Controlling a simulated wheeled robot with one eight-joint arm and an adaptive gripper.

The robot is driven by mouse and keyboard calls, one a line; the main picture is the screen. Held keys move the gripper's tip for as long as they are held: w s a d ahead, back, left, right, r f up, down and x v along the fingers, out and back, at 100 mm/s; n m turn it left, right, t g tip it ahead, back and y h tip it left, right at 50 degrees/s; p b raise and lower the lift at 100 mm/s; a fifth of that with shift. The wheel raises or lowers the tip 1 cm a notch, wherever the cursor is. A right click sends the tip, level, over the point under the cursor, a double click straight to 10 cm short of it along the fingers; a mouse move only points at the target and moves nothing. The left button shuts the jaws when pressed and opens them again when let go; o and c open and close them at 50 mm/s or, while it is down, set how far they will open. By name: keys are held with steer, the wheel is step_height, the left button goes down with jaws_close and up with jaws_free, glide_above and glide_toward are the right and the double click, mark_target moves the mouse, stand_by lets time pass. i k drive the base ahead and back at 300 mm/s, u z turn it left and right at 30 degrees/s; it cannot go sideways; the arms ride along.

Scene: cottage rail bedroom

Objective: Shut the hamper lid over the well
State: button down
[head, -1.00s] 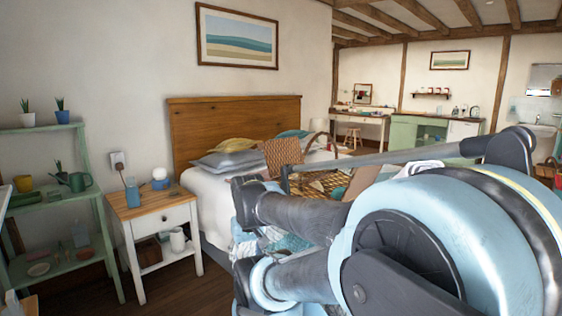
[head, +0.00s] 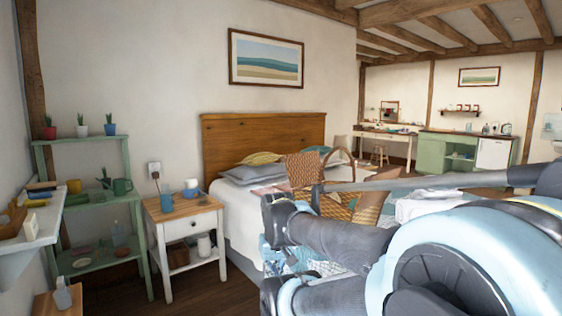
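A wicker hamper (head: 336,209) sits on the bed, partly hidden behind my arm. A woven panel that looks like its lid (head: 301,180) stands raised at the left side, so the hamper appears open. An arched handle (head: 345,158) rises above it, and a brown flap or panel (head: 369,207) leans at the right. I cannot see into the well. My arm fills the lower right foreground. The gripper's fingers do not show.
The bed (head: 236,221) has a wooden headboard and pillows. A white nightstand (head: 180,230) holds a blue cup. A green shelf (head: 95,200) and a white wall ledge (head: 38,228) stand at the left. Dark floor (head: 215,287) shows between nightstand and bed.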

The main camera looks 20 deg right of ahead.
mark_target(302, 169)
steer(key=u, duration=0.15)
steer(key=i, duration=0.95)
steer(key=z, duration=0.6)
